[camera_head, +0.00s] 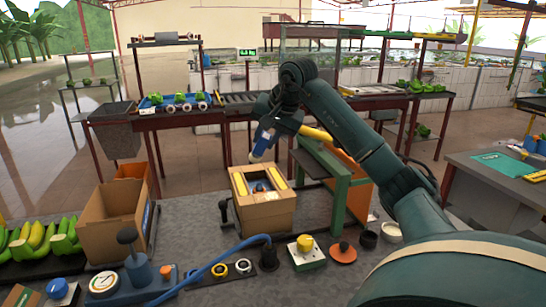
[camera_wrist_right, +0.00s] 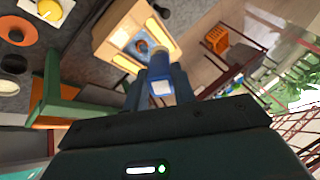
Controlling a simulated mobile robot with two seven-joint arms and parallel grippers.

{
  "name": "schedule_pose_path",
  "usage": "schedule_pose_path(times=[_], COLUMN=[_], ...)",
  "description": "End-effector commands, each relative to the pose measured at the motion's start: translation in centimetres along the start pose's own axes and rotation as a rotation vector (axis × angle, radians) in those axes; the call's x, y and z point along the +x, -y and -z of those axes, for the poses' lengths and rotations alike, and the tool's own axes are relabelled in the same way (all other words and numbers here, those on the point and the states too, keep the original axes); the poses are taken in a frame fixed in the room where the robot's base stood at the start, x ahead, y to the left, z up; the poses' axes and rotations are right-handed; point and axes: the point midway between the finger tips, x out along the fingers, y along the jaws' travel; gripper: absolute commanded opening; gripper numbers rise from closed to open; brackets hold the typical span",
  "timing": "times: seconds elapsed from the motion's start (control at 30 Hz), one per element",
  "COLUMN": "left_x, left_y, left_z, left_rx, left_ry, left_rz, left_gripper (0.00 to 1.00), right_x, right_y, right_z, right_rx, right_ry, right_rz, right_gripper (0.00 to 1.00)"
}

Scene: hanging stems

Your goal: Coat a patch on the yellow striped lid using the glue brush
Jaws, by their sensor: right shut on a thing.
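The cardboard box with the yellow striped lid (camera_head: 265,215) stands on the grey worktop in the middle of the head view. Yellow strips run along its top beside an opening with something blue and orange inside. My right gripper (camera_head: 267,136) is shut on the glue brush (camera_head: 260,146), a blue piece with a pale tip pointing down. It holds the brush above the far side of the box, apart from it in the head view. In the right wrist view the brush (camera_wrist_right: 161,75) overlaps the edge of the lid (camera_wrist_right: 125,42); contact cannot be told. My left gripper is not in view.
A green frame (camera_head: 345,195) with an orange panel stands right of the box. An open cardboard box (camera_head: 112,215) and bananas (camera_head: 40,238) are at left. In front are a blue hose (camera_head: 222,258), a gauge (camera_head: 103,283) and a yellow button (camera_head: 305,243).

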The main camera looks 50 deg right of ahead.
Motion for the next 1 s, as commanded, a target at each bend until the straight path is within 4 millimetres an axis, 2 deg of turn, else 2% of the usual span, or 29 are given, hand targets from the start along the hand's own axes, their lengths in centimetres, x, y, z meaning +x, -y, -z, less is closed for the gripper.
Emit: schedule_pose_path(times=[0.1, 0.27, 0.5, 1.0], left_x=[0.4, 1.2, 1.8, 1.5], left_y=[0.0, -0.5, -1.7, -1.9], left_z=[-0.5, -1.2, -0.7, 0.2], left_rx=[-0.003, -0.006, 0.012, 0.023], left_ry=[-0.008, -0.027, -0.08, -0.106], left_rz=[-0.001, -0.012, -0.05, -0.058], left_gripper=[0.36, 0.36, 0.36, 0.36], right_x=[0.2, 1.8, 3.5, 3.6], right_y=[0.3, -0.4, -1.3, -1.4], right_z=[0.0, -0.7, -1.4, -1.4], right_rx=[-0.008, -0.011, -0.009, -0.008], right_ry=[0.031, 0.034, 0.032, 0.031], right_rz=[0.063, 0.066, 0.065, 0.062], right_gripper=[0.03, 0.03, 0.03, 0.03])
